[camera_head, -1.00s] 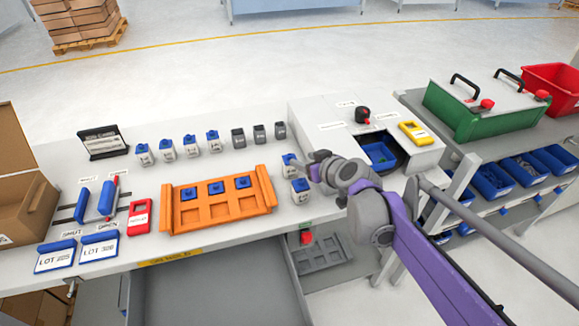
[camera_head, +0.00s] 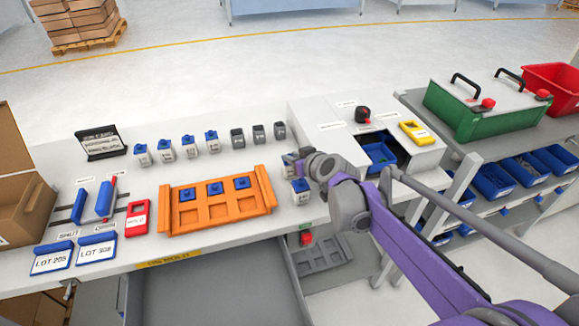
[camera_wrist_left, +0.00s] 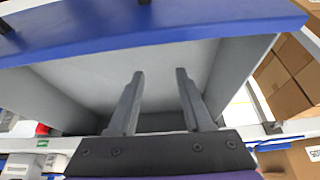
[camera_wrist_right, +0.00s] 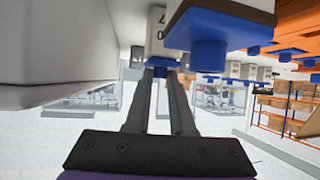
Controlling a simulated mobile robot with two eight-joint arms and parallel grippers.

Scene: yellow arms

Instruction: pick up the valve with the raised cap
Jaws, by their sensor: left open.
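Small white valves with blue caps stand in a row (camera_head: 190,147) on the bench. Two more stand right of the orange tray (camera_head: 218,224): a far one (camera_head: 288,160), partly hidden by my right gripper, and a near one (camera_head: 300,191). I cannot tell by shape which cap is raised. My right gripper (camera_wrist_right: 161,72) has its fingertips at a blue-capped valve (camera_wrist_right: 160,62); whether they touch it is unclear. Another blue-capped valve (camera_wrist_right: 215,40) is close on the right. My left gripper (camera_wrist_left: 160,73) is open and empty, before a grey, blue-edged structure.
Three blue-capped parts sit in the orange tray. Grey capped parts (camera_head: 258,134) stand behind it. A white housing with a blue bin (camera_head: 378,156) is right of my right gripper. An open drawer (camera_head: 215,285) is below the bench front.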

